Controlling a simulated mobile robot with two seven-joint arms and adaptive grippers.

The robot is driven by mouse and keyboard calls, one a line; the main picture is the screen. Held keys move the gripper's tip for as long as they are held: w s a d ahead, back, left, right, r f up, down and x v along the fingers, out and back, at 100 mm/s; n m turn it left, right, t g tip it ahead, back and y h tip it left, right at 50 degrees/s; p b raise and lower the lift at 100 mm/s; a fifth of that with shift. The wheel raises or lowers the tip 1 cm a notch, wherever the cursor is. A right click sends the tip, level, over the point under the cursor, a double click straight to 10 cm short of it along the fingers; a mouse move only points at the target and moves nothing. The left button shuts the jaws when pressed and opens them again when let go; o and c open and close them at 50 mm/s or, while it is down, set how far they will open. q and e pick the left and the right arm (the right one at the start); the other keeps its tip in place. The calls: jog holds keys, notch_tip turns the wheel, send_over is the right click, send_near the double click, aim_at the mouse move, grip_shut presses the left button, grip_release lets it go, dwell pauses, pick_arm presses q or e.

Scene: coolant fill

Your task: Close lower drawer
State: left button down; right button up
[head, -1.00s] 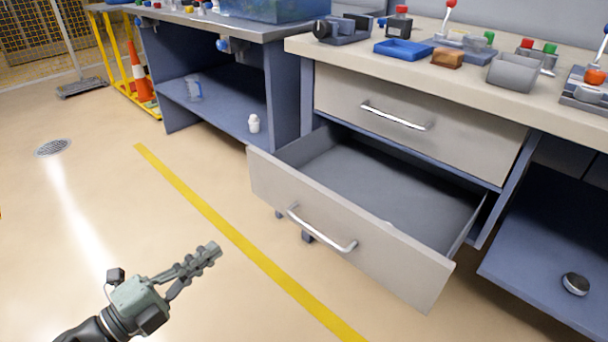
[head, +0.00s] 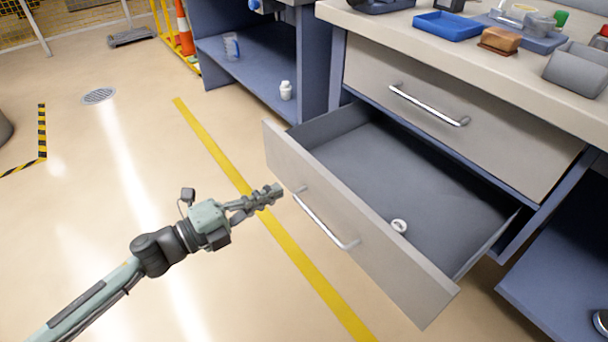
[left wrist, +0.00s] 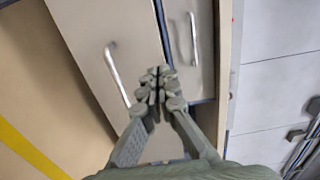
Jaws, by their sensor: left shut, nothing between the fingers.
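The lower drawer (head: 355,222) stands pulled out of the workbench, its inside open to view, with a small round white item (head: 399,226) in it. Its front carries a silver bar handle (head: 325,220). The handle also shows in the left wrist view (left wrist: 118,75). My left gripper (head: 277,190) is shut and empty, in front of the left part of the drawer front, near the handle's upper end. Whether it touches the front cannot be told. In the left wrist view its closed fingers (left wrist: 157,78) point toward the drawer front. My right gripper is in no view.
The upper drawer (head: 455,125) is shut. The bench top (head: 440,50) above holds a blue tray (head: 447,26) and several fixtures. To the left, a blue shelf unit (head: 250,70) holds a white bottle (head: 286,90). The floor with its yellow line (head: 215,145) is clear.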

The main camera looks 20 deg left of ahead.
aim_at(315, 171)
pick_arm(q)
jog(key=x, duration=0.8)
jog(key=shift+p, duration=0.35)
jog(key=shift+w, duration=0.1)
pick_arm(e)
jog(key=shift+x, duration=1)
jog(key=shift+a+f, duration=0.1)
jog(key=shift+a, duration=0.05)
pick_arm(q)
jog(key=shift+d, duration=0.1)
jog(key=shift+w+d+r, duration=0.1)
jog(key=shift+w+d, duration=0.05)
jog(key=shift+w, duration=0.1)
jog(key=b+x, duration=0.2)
jog(key=x, duration=2.5)
jog(key=shift+r, duration=0.15)
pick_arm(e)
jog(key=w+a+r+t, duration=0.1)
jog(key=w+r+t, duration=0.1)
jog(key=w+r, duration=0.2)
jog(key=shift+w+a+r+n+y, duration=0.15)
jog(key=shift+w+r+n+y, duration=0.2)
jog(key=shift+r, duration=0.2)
